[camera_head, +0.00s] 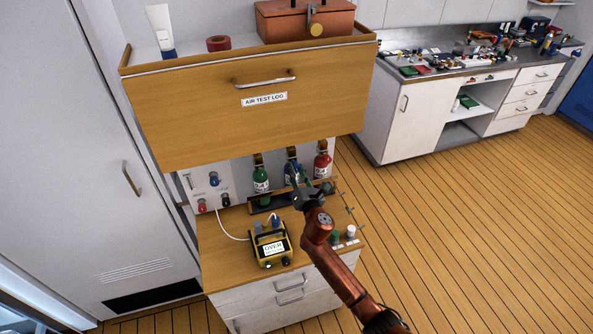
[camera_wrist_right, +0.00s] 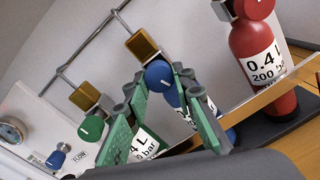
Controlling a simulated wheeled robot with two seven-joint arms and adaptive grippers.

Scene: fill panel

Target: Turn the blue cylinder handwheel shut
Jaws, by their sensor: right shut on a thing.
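The blue cylinder (camera_head: 291,168) stands in the rack between the green and red cylinders, partly hidden by my right gripper (camera_head: 299,182). In the right wrist view, its round blue handwheel (camera_wrist_right: 158,75) has a pale mark and sits in front of a brass valve block (camera_wrist_right: 144,45). The green-padded fingers of my right gripper (camera_wrist_right: 160,85) are on either side of the handwheel and shut on it. Most of the blue cylinder's body is hidden behind the fingers there. My left gripper is not in view.
The green cylinder (camera_head: 261,182) stands left and the red cylinder (camera_head: 322,163) right, both close by. A yellow meter (camera_head: 271,247) reading "OVER" sits on the cabinet top. An open drawer front (camera_head: 250,115) labelled "AIR TEST LOG" overhangs the rack. A panel with knobs (camera_head: 207,190) is at left.

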